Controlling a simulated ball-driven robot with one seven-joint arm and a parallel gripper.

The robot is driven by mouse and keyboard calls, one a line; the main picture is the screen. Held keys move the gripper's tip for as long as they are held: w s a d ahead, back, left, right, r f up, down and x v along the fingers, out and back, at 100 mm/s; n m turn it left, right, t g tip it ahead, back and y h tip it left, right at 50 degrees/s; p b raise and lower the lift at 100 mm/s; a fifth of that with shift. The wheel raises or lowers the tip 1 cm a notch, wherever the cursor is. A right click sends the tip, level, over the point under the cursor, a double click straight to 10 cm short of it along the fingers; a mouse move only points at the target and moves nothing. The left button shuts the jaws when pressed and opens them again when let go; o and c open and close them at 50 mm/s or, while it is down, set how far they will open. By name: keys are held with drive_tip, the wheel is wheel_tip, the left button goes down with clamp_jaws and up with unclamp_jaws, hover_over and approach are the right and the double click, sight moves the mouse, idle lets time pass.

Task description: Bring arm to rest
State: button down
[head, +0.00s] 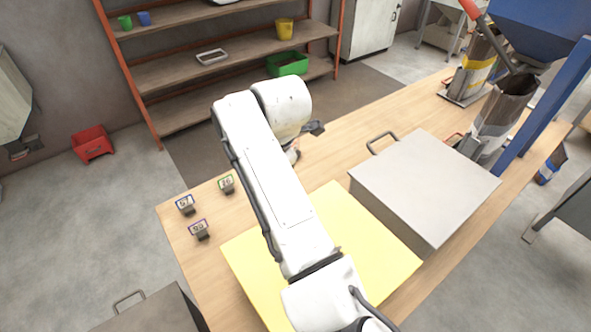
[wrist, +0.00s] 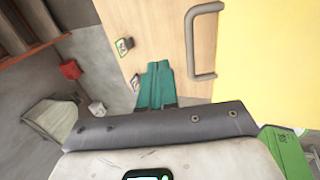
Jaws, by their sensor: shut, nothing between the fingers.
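My arm reaches over the yellow sheet (head: 345,215) on the wooden bench (head: 340,152), with its elbow end bent back toward the far edge. In the wrist view, my gripper (wrist: 156,66) shows as two teal fingers side by side, shut, with nothing between them. The fingers show against the bench top and the grey floor; I cannot tell their height above the bench. In the head view, the gripper is mostly hidden behind my own arm.
A grey metal box (head: 425,185) with a handle stands right of the sheet. Small number tags (head: 186,204) stand at the bench's left end. A hopper (head: 535,30) and metal chute (head: 500,115) are at right. Shelves (head: 220,65) stand behind; a red bin (head: 92,143) is on the floor.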

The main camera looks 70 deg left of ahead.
wheel_tip(320, 180, up, 8)
drive_tip(key=a+b, duration=0.1)
drive_tip(key=shift+s+a+r, duration=0.15)
drive_tip(key=shift+s+a, duration=0.15)
drive_tip(key=shift+r, duration=0.1)
